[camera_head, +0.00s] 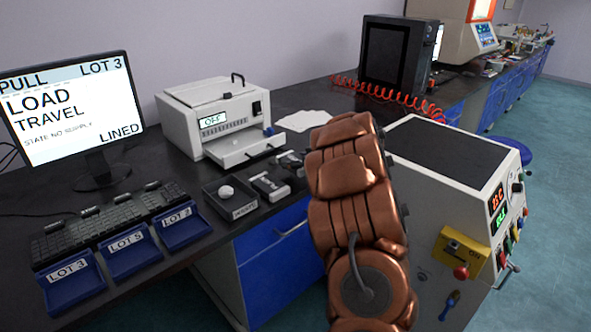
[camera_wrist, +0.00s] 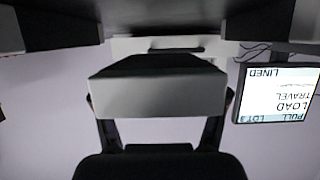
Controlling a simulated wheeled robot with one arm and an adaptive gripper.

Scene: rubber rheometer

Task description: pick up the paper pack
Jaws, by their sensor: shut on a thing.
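My gripper (camera_wrist: 160,108) shows in the wrist view, with a dark finger at each side of a pale grey block with a dark face, which I take to be the paper pack (camera_wrist: 158,98). The fingers are shut on it. The wrist picture is upside down. No marking can be read on the pack. In the head view my copper arm reaches toward the bench and hides most of the gripper and pack.
A white printer-like machine (camera_head: 212,115) with its front tray out stands behind. A monitor (camera_head: 70,105), keyboard (camera_head: 105,220) and blue lot trays (camera_head: 128,254) are left. A small dark tray (camera_head: 236,212) and white sheets (camera_head: 305,120) lie nearby. A white instrument (camera_head: 455,165) stands right.

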